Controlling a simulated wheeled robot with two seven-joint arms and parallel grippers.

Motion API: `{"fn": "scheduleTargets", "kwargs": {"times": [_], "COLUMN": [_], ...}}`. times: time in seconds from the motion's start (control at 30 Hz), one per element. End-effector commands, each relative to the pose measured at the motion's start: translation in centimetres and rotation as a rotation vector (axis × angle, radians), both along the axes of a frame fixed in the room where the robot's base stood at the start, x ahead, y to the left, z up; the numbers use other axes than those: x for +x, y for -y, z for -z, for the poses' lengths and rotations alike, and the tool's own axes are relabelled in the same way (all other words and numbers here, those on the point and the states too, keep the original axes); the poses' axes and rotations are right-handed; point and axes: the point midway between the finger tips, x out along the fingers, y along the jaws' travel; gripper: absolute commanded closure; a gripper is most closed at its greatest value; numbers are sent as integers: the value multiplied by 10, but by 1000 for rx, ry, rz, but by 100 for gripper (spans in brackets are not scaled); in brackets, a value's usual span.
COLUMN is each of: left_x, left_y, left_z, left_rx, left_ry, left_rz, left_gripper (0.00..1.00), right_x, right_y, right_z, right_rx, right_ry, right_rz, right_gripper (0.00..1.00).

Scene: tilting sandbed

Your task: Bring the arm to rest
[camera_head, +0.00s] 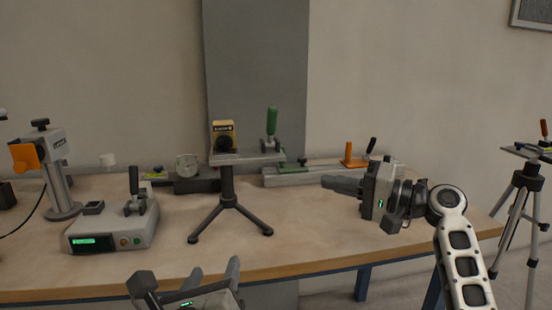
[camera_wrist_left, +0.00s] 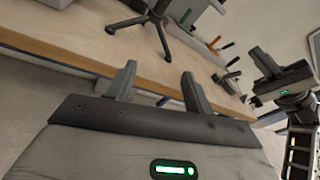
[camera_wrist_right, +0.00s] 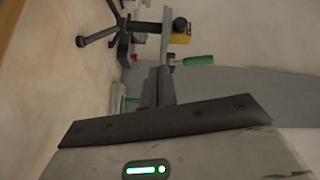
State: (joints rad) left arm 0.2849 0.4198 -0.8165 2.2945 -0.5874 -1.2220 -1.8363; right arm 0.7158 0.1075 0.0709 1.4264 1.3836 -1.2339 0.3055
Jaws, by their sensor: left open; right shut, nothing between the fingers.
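My right gripper (camera_head: 342,184) is shut with nothing between its fingers. It hangs above the right part of the table and points left, and its closed fingers also show in the right wrist view (camera_wrist_right: 158,86). My left gripper (camera_head: 214,277) is low at the front edge of the table. It is open and empty, and its two spread fingers show in the left wrist view (camera_wrist_left: 158,88). Both grippers appear apart from the things on the table.
A black tripod stand (camera_head: 228,189) carries a yellow box (camera_head: 223,131) and a green-handled clamp (camera_head: 271,123). A grey device (camera_head: 112,230) and an orange-tipped post (camera_head: 55,175) stand left. Another tripod (camera_head: 524,190) stands right. The table front centre is clear.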

Motion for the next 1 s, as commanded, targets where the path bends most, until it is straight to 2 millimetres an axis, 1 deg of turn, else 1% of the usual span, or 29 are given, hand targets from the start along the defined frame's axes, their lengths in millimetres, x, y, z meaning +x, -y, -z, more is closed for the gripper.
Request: {"fn": "scheduleTargets", "kwargs": {"times": [0.03, 0.17, 0.2, 0.27, 0.3, 0.37, 0.4, 0.47, 0.5, 0.53, 0.57, 0.6, 0.63, 0.67, 0.7, 0.8, 0.9, 1.0], "left_x": [-2, -7, -10, -15, -20, -29, -36, -47, -56, -63, -70, -80, -88, -96, -105, -127, -142, -149], "left_y": [2, 6, 7, 9, 10, 11, 10, 9, 7, 6, 3, 0, -4, -7, -12, -24, -34, -39], "left_z": [5, 24, 30, 42, 51, 65, 74, 88, 97, 104, 110, 118, 124, 129, 136, 148, 157, 161], "left_rx": [-69, -292, -377, -530, -647, -842, -980, -1199, -1349, -1462, -1574, -1719, -1825, -1925, -2049, -2307, -2475, -2563], "left_ry": [-32, -120, -154, -215, -261, -333, -381, -452, -494, -523, -548, -574, -589, -600, -606, -596, -569, -547], "left_rz": [3, 1, -5, -22, -41, -81, -119, -189, -247, -295, -347, -418, -474, -531, -604, -765, -877, -933], "left_gripper": [48, 48, 48, 48, 48, 48, 48, 48, 48, 48, 48, 48, 48, 48, 48, 48, 48, 48], "right_x": [-2, -9, -13, -24, -34, -54, -70, -97, -118, -134, -150, -172, -188, -203, -222, -261, -285, -297], "right_y": [0, 2, 4, 6, 8, 12, 15, 19, 21, 22, 24, 25, 26, 26, 26, 25, 23, 22], "right_z": [18, 69, 87, 118, 140, 171, 191, 217, 231, 240, 247, 255, 258, 260, 261, 257, 252, 248], "right_rx": [-34, -141, -183, -259, -318, -417, -485, -594, -667, -722, -774, -839, -886, -929, -981, -1081, -1143, -1173], "right_ry": [-15, -41, -48, -55, -57, -53, -45, -26, -8, 10, 29, 58, 80, 104, 135, 208, 262, 292], "right_rz": [30, 117, 147, 196, 228, 274, 300, 332, 348, 356, 364, 367, 368, 368, 364, 350, 337, 331], "right_gripper": [100, 100, 100, 100, 100, 100, 100, 100, 100, 100, 100, 100, 100, 100, 100, 100, 100, 100]}}
